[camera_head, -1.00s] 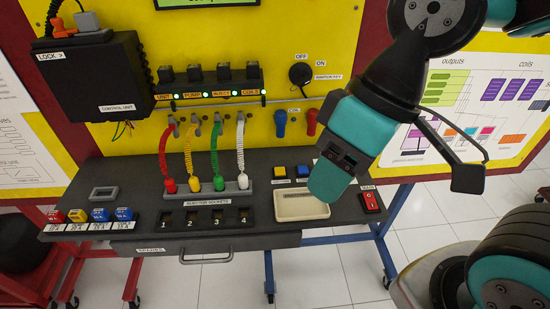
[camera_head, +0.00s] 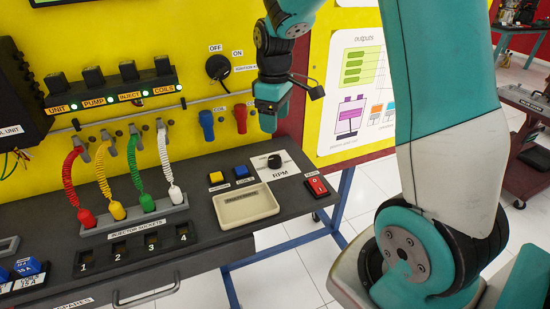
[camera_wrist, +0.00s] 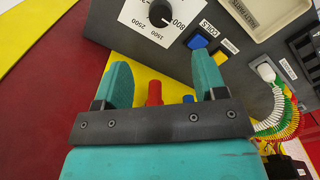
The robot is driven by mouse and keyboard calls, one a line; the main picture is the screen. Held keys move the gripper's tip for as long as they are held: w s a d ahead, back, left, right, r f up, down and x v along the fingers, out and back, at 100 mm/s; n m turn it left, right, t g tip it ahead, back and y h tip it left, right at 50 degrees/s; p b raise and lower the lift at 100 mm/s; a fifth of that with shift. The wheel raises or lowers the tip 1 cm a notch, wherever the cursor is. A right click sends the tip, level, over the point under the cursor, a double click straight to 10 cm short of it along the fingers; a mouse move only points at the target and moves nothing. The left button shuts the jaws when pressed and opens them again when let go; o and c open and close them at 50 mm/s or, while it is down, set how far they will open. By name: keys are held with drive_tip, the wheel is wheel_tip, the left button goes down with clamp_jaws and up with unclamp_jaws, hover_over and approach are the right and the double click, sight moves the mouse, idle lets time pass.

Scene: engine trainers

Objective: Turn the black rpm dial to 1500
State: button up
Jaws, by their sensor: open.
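The black rpm dial (camera_head: 274,161) sits on a white plate marked RPM at the right end of the dark bench. In the wrist view the dial (camera_wrist: 160,12) is at the top edge, partly cut off. Its white mark points toward 800; 1500 and 2500 are also printed on its scale. My gripper (camera_head: 268,120) hangs above and behind the dial, near the yellow panel, apart from it. In the wrist view my gripper (camera_wrist: 163,78) is open, its two teal fingers spread with nothing held between them.
A red main switch (camera_head: 317,186) is right of the dial. A beige tray (camera_head: 247,207) and yellow and blue buttons (camera_head: 241,171) are to its left. Blue (camera_head: 207,124) and red handles (camera_head: 241,117) hang on the panel close to my gripper.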

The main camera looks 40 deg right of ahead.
sight(275, 158)
wheel_tip(275, 158, down, 12)
drive_tip(key=shift+f, duration=0.1)
drive_tip(key=c, duration=0.9)
drive_tip(key=shift+m+p, duration=0.3)
drive_tip(key=m+p, duration=0.1)
drive_tip(key=m, duration=0.4)
drive_tip(key=shift+m, duration=0.3)
drive_tip(key=m, duration=0.5)
drive_tip(key=shift+m+p, duration=0.3)
drive_tip(key=shift+m, duration=0.1)
